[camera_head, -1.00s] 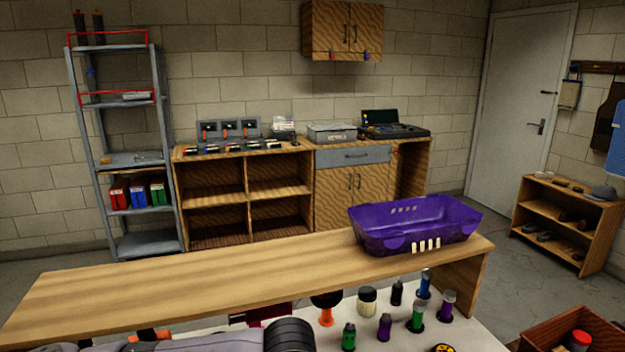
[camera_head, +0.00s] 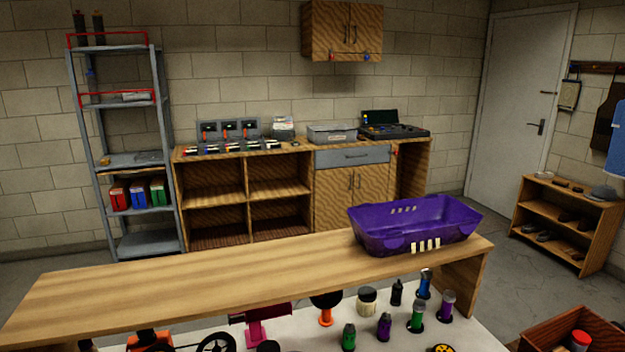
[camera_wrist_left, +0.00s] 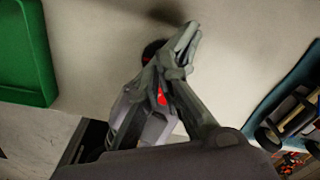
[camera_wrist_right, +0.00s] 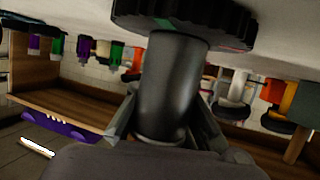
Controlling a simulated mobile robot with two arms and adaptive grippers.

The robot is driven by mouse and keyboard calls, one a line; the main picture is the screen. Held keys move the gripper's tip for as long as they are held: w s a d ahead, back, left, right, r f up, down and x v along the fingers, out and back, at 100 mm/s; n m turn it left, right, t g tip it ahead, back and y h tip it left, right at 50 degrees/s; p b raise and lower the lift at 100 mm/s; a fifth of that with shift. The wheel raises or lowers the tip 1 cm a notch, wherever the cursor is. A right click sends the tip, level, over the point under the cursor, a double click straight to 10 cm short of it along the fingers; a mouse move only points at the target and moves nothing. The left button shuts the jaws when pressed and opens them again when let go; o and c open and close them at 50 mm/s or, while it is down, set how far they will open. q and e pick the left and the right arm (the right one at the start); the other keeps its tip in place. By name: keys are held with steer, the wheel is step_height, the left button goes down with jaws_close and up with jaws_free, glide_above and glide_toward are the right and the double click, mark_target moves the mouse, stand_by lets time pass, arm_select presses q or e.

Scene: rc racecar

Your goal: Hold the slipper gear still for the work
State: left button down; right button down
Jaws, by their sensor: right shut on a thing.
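In the right wrist view my right gripper (camera_wrist_right: 160,128) is shut on a dark grey upright cylinder (camera_wrist_right: 172,75). A wide black toothed disc (camera_wrist_right: 185,15) joins the cylinder's end on the side towards the pale bench top. I cannot tell surely whether this piece is the slipper gear. In the left wrist view my left gripper (camera_wrist_left: 188,42) has its fingers together over the pale bench top. A dark round thing (camera_wrist_left: 151,50) and a red spot (camera_wrist_left: 162,97) show behind the fingers, partly hidden. Neither gripper shows in the head view.
Several coloured bottles and shocks stand on the white bench top (camera_head: 310,335). A black wheel (camera_head: 215,343) shows at the lower edge. A green tray (camera_wrist_left: 25,55) lies left.

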arm_select(q)
steer(key=shift+s+d+f, duration=0.2)
steer(key=shift+s+f, duration=0.05)
steer(key=shift+s, duration=0.15)
steer(key=shift+s+d+f, duration=0.15)
steer(key=shift+s+f, duration=0.05)
steer(key=shift+s, duration=0.2)
stand_by(0.4)
steer(key=shift+w+d+r, duration=0.15)
steer(key=shift+w+d, duration=0.15)
steer(key=shift+w, duration=0.1)
arm_select(e)
steer(key=shift+s+a, duration=0.1)
steer(key=shift+a, duration=0.2)
stand_by(0.3)
arm_select(q)
steer(key=shift+w+a, duration=0.1)
steer(key=shift+w, duration=0.05)
step_height(320, 180, up, 6)
steer(key=shift+w+a, duration=0.25)
steer(key=shift+a, duration=0.1)
arm_select(e)
steer(key=shift+d, duration=0.25)
steer(key=c, duration=1.6)
jaws_free()
steer(key=shift+c, duration=0.2)
